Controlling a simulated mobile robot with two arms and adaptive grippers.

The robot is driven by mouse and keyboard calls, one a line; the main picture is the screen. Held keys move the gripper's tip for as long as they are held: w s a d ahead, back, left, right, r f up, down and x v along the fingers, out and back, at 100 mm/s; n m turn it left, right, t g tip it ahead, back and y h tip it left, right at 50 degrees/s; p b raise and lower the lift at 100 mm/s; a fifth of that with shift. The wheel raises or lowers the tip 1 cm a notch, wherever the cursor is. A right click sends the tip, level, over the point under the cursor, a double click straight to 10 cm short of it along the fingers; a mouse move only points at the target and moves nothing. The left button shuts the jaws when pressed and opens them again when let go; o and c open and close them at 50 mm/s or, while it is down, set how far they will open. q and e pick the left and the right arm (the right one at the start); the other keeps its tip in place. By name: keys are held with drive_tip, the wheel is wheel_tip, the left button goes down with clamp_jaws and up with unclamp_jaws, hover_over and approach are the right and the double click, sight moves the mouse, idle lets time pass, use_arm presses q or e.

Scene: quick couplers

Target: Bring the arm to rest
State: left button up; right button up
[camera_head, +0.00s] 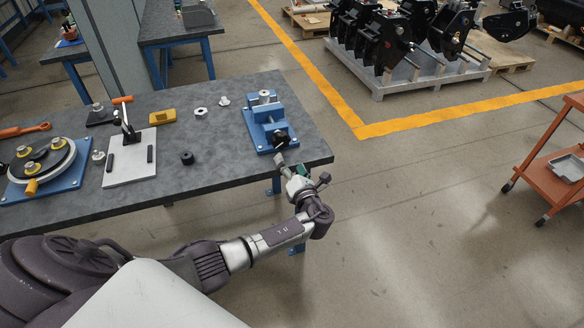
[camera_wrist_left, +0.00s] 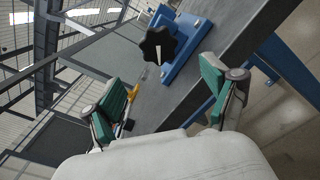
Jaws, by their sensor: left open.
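My left arm reaches across the front of the workbench from the lower left in the head view. My left gripper (camera_head: 291,166) is at the bench's front right corner, just in front of the blue vise (camera_head: 265,116). In the left wrist view its two green-padded fingers (camera_wrist_left: 163,80) stand wide apart with nothing between them. The vise's black star knob (camera_wrist_left: 157,46) shows beyond the fingers, apart from them. My right gripper is not in view.
An orange cart (camera_head: 560,175) stands at right. The floor between is clear.

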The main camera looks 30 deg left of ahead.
use_arm(q)
drive_tip(key=shift+s+d, duration=0.5)
drive_tip(key=shift+d, duration=0.05)
drive_tip(key=s+d+f+n+g+h, duration=0.1)
drive_tip(key=s+f+n+g+h, duration=0.2)
drive_tip(key=s+f, duration=0.6)
drive_tip(key=s+d+f+n+g+h, duration=0.15)
drive_tip(key=s+f+n, duration=0.35)
drive_tip(key=f, duration=0.7)
drive_tip(key=s+f+n+g+h, duration=0.35)
drive_tip(key=s+f, duration=0.25)
drive_tip(key=f, duration=0.5)
drive_tip(key=s+d+f+n+g+h, duration=0.1)
drive_tip(key=s+d+f+n+h, duration=0.1)
drive_tip(key=s+f+n, duration=0.2)
drive_tip(key=s+d+f+n+g+h, duration=0.1)
drive_tip(key=s+d+f+n, duration=0.2)
drive_tip(key=s+n, duration=0.7)
drive_tip(key=s+d+f+n+h, duration=0.2)
drive_tip(key=s+f+n, duration=0.4)
drive_tip(key=s, duration=1.3)
drive_tip(key=shift+d+n+g+h+b, duration=0.3)
drive_tip(key=shift+d+n+g+b, duration=0.1)
drive_tip(key=shift+n+b, duration=0.05)
drive_tip(key=shift+s+r, duration=0.1)
